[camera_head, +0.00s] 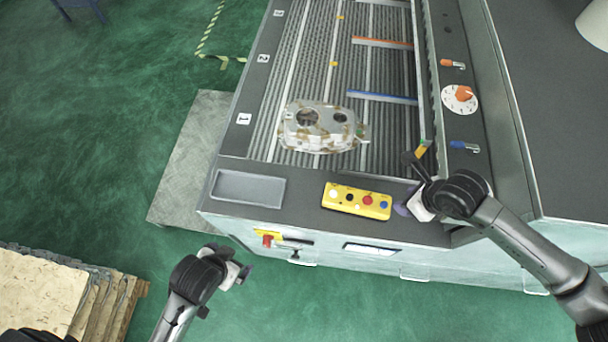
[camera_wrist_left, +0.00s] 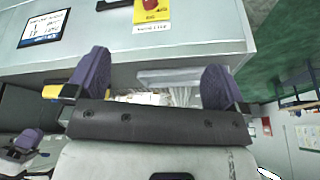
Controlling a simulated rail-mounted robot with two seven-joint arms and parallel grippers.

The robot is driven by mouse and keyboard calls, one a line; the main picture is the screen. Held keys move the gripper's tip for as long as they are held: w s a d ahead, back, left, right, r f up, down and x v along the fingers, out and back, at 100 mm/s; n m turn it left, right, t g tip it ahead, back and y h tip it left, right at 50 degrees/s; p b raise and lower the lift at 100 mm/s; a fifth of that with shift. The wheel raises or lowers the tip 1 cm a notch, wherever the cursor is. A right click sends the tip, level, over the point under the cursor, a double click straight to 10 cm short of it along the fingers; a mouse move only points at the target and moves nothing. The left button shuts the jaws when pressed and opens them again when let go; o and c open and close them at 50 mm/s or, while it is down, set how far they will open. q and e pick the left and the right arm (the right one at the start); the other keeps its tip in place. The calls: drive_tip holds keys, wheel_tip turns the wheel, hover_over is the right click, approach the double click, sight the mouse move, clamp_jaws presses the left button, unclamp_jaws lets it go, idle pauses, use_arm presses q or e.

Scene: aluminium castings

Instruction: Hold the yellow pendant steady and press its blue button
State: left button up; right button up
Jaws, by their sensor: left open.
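The yellow pendant (camera_head: 345,206) lies on the dark front ledge of the machine in the head view, with white, black, red and blue buttons in a row. The blue button (camera_head: 384,205) is at its right end. My right gripper (camera_head: 410,204) is just right of the pendant, low over the ledge; whether it touches is unclear, and its jaw gap is hidden. My left gripper (camera_head: 240,272) is in front of the machine, left of and apart from the pendant. In the left wrist view its purple fingers (camera_wrist_left: 155,86) are wide apart with nothing between them.
A casting (camera_head: 318,138) sits on the ribbed bed behind the pendant. An empty shallow tray (camera_head: 249,188) is set in the ledge at left. A red knob on a yellow plate (camera_head: 268,239) and a handle are on the front face. Stacked sheets (camera_head: 45,290) stand at lower left.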

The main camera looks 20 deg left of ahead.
use_arm(q)
drive_tip(key=w+d+r+m+t+h, duration=0.15)
drive_tip(key=w+r+m+t, duration=0.25)
drive_tip(key=w+m+t, duration=0.55)
drive_tip(key=w+d+r+m+t+h, duration=0.15)
drive_tip(key=w+r+m+t, duration=0.3)
drive_tip(key=w+m, duration=0.85)
drive_tip(key=w+d+m+h, duration=0.2)
drive_tip(key=w+m+h, duration=0.3)
drive_tip(key=h, duration=0.1)
drive_tip(key=m+g+h, duration=0.5)
drive_tip(key=m+g, duration=1.2)
drive_tip(key=m, duration=0.6)
approach(333, 196)
drive_tip(key=a, duration=0.2)
drive_tip(key=w, duration=0.1)
drive_tip(key=shift+a+f, duration=0.3)
drive_tip(key=shift+a, duration=0.1)
drive_tip(key=shift+f, duration=0.2)
drive_tip(key=shift+d+f+m+y, duration=0.15)
drive_tip(key=shift+m+y, duration=0.1)
drive_tip(key=shift+y, duration=0.05)
drive_tip(key=x, duration=1.3)
